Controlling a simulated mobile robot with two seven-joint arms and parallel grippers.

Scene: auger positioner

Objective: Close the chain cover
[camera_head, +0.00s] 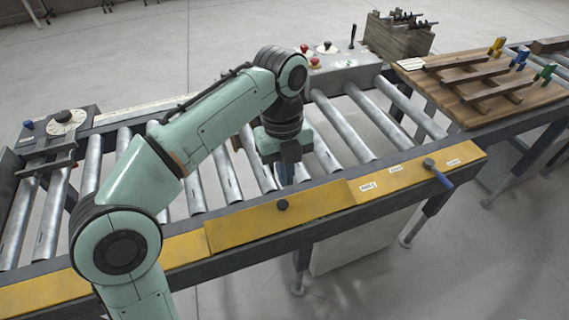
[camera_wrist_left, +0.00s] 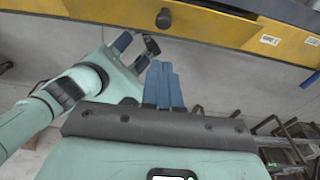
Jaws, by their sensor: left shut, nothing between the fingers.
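The yellow chain cover (camera_head: 245,226) is a panel along the conveyor's front rail, with a dark round knob (camera_head: 282,204) on it. The knob also shows at the top of the left wrist view (camera_wrist_left: 163,18). My left gripper (camera_head: 286,174) points down just behind the cover, near the knob, its tips partly hidden in the head view. In the left wrist view its blue fingers (camera_wrist_left: 163,86) are together, empty and apart from the knob.
To the right, a yellow section with labels carries a blue-handled lever (camera_head: 438,172). Metal rollers (camera_head: 340,128) lie behind the rail. A control box (camera_head: 345,70) with red buttons stands at the back. A wooden board (camera_head: 478,92) holds colored-handled tools. The floor in front is clear.

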